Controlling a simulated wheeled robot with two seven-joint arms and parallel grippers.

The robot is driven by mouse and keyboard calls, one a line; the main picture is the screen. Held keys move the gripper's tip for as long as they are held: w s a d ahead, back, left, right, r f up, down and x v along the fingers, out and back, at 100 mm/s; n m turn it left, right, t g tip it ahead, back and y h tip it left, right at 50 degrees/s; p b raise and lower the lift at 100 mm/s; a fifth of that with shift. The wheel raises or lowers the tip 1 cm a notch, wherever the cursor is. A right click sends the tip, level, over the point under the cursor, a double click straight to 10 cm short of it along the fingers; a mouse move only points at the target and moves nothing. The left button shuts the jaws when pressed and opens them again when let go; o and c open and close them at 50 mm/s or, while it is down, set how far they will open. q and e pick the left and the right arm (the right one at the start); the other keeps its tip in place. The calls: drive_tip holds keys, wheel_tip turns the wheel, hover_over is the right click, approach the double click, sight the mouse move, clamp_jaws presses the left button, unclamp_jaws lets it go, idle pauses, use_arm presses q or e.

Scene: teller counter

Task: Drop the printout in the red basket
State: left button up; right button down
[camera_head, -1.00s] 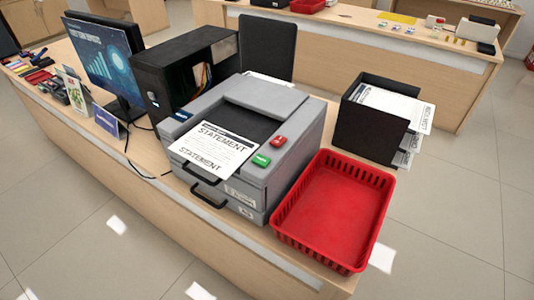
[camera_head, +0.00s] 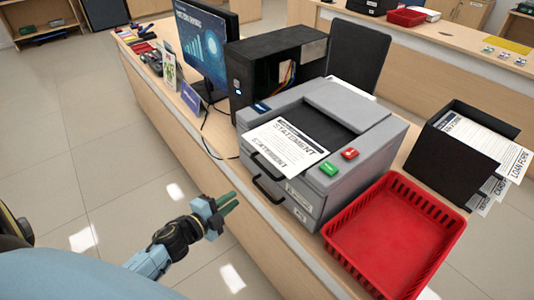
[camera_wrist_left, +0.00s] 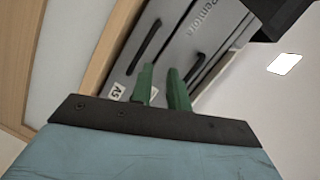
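The printout (camera_head: 288,143) is a white sheet headed STATEMENT, lying on the top output of the grey printer (camera_head: 345,115) with its front edge over the printer's front. The red basket (camera_head: 393,237) stands on the counter just right of the printer and is empty. My left gripper (camera_head: 231,198) is in front of the counter, below and left of the printout and apart from it. In the left wrist view its green fingers (camera_wrist_left: 162,85) show a gap between them with nothing held, and the printer's drawer handles are beyond. My right gripper is not in view.
A black tray (camera_head: 450,160) with loan forms stands behind the basket. A black computer case (camera_head: 270,70) and a monitor (camera_head: 205,50) stand left of the printer. The printer has red and green buttons (camera_head: 328,168). The floor before the counter is clear.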

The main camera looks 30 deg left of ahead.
use_arm(q)
wheel_tip(320, 180, up, 11)
drive_tip(key=w+d+m+t+h, duration=0.1)
drive_tip(key=w+d+m+h, duration=0.15)
drive_tip(key=m, duration=0.35)
approach(284, 144)
drive_tip(key=shift+w+d+f+h, duration=0.15)
drive_tip(key=shift+w+h, duration=0.1)
drive_tip(key=shift+w, duration=0.35)
drive_tip(key=shift+w+d+f+h, duration=0.1)
drive_tip(key=shift+w+h, duration=0.1)
drive_tip(key=shift+w, duration=0.4)
drive_tip(key=shift+c, duration=0.3)
clamp_jaws()
drive_tip(key=shift+r, duration=0.1)
wheel_tip(284, 144, up, 3)
drive_tip(key=p, duration=0.3)
drive_tip(key=shift+f, duration=0.3)
